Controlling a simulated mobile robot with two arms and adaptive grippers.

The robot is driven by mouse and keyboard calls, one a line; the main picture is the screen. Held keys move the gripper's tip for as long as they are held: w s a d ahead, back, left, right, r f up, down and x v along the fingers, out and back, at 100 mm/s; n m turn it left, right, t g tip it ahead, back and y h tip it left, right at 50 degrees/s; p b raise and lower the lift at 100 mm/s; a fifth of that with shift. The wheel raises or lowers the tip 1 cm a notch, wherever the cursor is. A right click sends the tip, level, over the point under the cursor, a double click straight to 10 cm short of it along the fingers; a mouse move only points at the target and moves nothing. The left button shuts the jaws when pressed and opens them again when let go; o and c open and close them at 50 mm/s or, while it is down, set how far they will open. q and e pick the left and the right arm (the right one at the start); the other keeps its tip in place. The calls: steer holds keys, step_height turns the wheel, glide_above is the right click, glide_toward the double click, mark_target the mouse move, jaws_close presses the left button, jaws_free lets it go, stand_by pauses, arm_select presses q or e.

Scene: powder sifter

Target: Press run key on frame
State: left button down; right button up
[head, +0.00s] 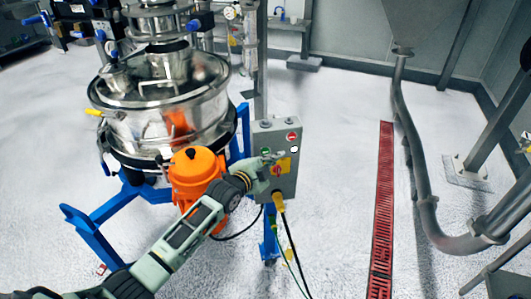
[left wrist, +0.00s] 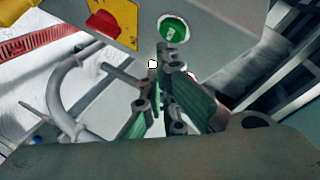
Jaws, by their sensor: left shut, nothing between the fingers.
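The grey control box (head: 290,132) stands on a post of the sifter's blue frame. It carries a red button (head: 292,137), a white button (head: 295,149), a green key (head: 265,151) and a red switch on a yellow plate (head: 281,167). The green key also shows in the left wrist view (left wrist: 173,30), uncovered, in a pale ring. My left gripper (head: 270,158) is shut and empty in front of the box, its tips just beneath the green key. In the left wrist view the tips (left wrist: 165,62) point toward the key; contact cannot be told. My right gripper is out of view.
The steel sifter (head: 165,120) and its orange motor (head: 195,172) stand left of the box, close to my left arm. Cables (head: 287,235) hang below the box. A red floor grate (head: 383,210) and a grey pipe (head: 415,150) lie to the right. The floor between is clear.

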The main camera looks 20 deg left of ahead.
arm_select(q)
steer(key=shift+w, duration=0.1)
stand_by(0.5)
steer(key=shift+w+a, duration=0.2)
steer(key=shift+w, duration=0.05)
steer(key=shift+w+a+b, duration=0.25)
steer(key=shift+w+b, duration=0.15)
steer(key=shift+b, duration=0.25)
stand_by(0.5)
steer(key=shift+s, duration=0.1)
steer(key=shift+s+d+p, duration=0.45)
steer(key=shift+s+p, duration=0.2)
steer(key=shift+p, duration=0.15)
